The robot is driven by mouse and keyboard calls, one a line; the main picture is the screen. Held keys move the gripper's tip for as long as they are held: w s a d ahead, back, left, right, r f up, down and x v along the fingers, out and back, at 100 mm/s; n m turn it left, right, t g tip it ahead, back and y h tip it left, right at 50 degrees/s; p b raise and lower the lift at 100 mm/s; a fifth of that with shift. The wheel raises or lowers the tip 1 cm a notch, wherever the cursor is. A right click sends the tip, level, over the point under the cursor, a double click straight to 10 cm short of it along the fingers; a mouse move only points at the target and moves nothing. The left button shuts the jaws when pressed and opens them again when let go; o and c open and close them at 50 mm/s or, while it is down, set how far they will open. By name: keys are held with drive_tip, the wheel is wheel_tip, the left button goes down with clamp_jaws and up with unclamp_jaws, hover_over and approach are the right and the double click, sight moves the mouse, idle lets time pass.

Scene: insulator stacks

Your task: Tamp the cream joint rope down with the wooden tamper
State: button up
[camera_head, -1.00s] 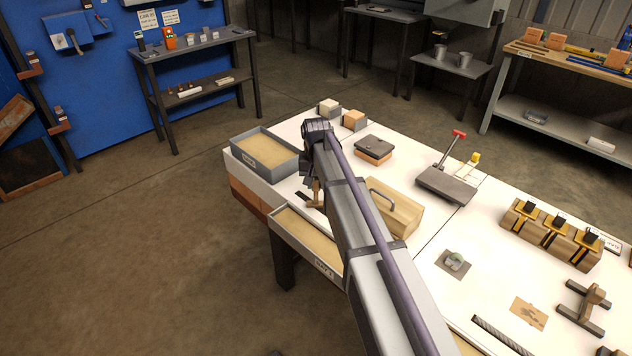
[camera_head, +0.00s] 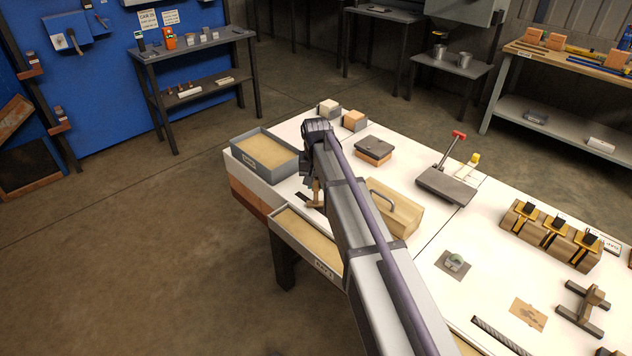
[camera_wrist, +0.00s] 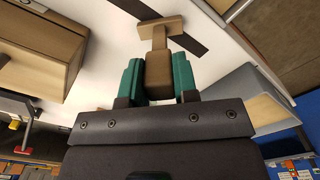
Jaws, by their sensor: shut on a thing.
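My gripper (camera_wrist: 158,78) is shut on the wooden tamper (camera_wrist: 158,35), with a green finger on each side of its block-shaped handle. In the wrist view the tamper's crosspiece foot lies across a dark strip (camera_wrist: 190,45) on the white bench top. I cannot tell whether the foot touches the strip. In the head view the tamper (camera_head: 316,198) points down at the bench, partly hidden by my arm. I cannot make out the cream joint rope in either view.
Grey trays with tan contents stand at the bench's left end, one behind (camera_head: 291,178) and one in front (camera_head: 282,225) of the tamper. A wooden box with a handle (camera_head: 405,219) is to the right. Small blocks (camera_head: 354,121) stand at the back.

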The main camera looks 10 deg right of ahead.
wheel_tip(320, 180, up, 7)
drive_tip(key=p, duration=0.6)
drive_tip(key=shift+f, duration=0.2)
drive_tip(key=shift+a, duration=0.1)
